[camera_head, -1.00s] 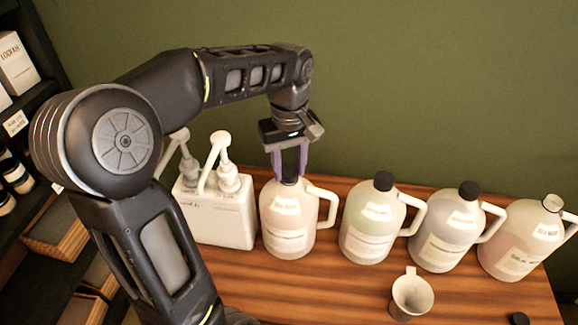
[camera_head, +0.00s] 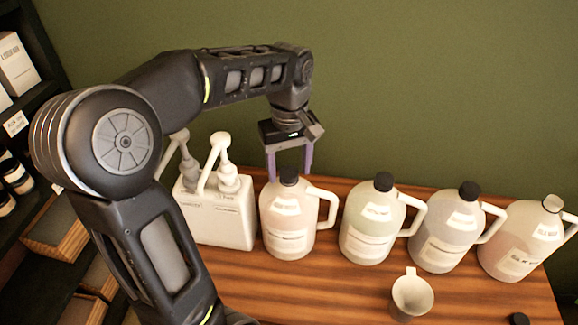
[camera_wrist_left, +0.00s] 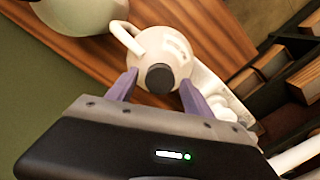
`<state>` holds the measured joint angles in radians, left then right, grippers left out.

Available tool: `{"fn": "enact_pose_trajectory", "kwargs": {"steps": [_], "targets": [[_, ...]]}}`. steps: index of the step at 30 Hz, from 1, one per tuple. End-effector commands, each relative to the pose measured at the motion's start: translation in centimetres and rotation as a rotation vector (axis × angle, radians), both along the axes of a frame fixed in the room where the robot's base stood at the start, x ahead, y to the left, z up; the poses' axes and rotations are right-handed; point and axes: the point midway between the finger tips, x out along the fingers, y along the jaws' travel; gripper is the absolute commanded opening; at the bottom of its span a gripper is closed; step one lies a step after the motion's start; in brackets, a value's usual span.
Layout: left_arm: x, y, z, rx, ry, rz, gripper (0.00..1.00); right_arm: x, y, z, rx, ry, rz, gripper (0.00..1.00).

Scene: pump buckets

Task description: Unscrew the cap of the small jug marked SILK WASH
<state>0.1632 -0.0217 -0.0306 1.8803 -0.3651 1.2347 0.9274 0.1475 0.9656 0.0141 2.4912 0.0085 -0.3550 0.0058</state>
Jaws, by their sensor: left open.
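Several jugs with handles stand in a row; their labels are too blurred to read surely. My left gripper (camera_head: 289,174) is open, its purple fingers on either side of the black cap (camera_head: 289,177) of the leftmost, pinkish jug (camera_head: 287,222). In the left wrist view the open fingers (camera_wrist_left: 158,82) straddle this cap (camera_wrist_left: 160,77) with gaps at both sides. The rightmost jug (camera_head: 515,245) has a label that may begin with SILK. Its neck (camera_head: 552,203) shows no black cap. A loose black cap (camera_head: 518,319) lies on the table at the front right. My right gripper is not seen.
Two black-capped jugs (camera_head: 368,225) (camera_head: 447,235) stand between the end jugs. A white pump container (camera_head: 222,222) stands close left of the leftmost jug. A small measuring jug (camera_head: 411,297) stands in front on the wooden table (camera_head: 340,295). Shelves are at the left.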

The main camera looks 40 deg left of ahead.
Motion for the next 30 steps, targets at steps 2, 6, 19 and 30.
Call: {"fn": "enact_pose_trajectory", "kwargs": {"steps": [2,6,19,30], "targets": [[0.0,0.0,0.0,0.0,0.0,-0.03,0.6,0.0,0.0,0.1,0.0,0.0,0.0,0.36],[0.0,0.0,0.1,0.0,0.0,-0.189,0.6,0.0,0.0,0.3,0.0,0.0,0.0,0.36],[0.0,0.0,0.1,0.0,0.0,-0.968,0.6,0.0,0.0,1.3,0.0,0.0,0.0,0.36],[0.0,0.0,-0.1,0.0,0.0,-1.3,0.6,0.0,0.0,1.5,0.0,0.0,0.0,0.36]]}}
